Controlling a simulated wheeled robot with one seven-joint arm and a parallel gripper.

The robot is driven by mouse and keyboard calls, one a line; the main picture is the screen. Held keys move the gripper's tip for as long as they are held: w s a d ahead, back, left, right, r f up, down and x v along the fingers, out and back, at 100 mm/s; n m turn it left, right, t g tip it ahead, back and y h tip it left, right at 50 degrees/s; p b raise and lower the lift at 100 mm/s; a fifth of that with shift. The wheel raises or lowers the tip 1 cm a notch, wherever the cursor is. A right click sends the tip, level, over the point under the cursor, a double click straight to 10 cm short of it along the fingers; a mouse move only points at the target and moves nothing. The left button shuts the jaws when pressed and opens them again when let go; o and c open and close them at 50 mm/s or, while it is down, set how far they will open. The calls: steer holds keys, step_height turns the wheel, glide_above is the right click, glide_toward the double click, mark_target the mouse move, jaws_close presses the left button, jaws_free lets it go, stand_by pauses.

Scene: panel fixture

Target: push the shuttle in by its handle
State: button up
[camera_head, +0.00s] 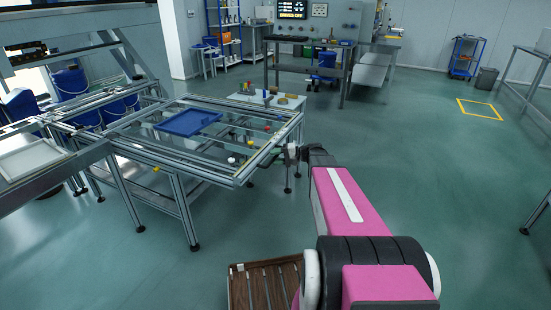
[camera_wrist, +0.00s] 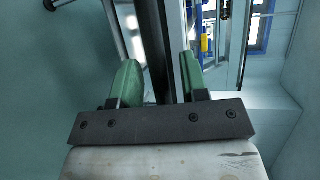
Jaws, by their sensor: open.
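The panel fixture is a table-like frame of aluminium rails (camera_head: 268,150) left of my arm. I cannot clearly tell the shuttle or its handle from the other rails. My gripper (camera_head: 291,152) is at the fixture's right end, close to the end rail. In the wrist view my gripper (camera_wrist: 157,75) has its two green fingers apart. A dark upright bar (camera_wrist: 155,45) shows between the fingers, with a lighter rail beside it. I cannot tell whether the fingers touch it.
A blue tray (camera_head: 187,122) lies on the fixture, with small coloured parts near its right side. A white side table (camera_head: 262,102) stands behind. A slatted wooden tray (camera_head: 266,285) is low beside my arm. The floor to the right is open.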

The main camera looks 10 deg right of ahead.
steer(key=shift+a, duration=0.1)
jaws_close()
steer(key=w+a, duration=0.7)
steer(key=a, duration=0.3)
steer(key=w+a, duration=0.8)
steer(key=a, duration=0.2)
steer(key=w+a, duration=0.7)
steer(key=a, duration=0.4)
steer(key=shift+w, duration=0.35)
steer(key=shift+w+a, duration=0.1)
jaws_free()
steer(key=v, duration=1)
steer(key=shift+d, duration=0.3)
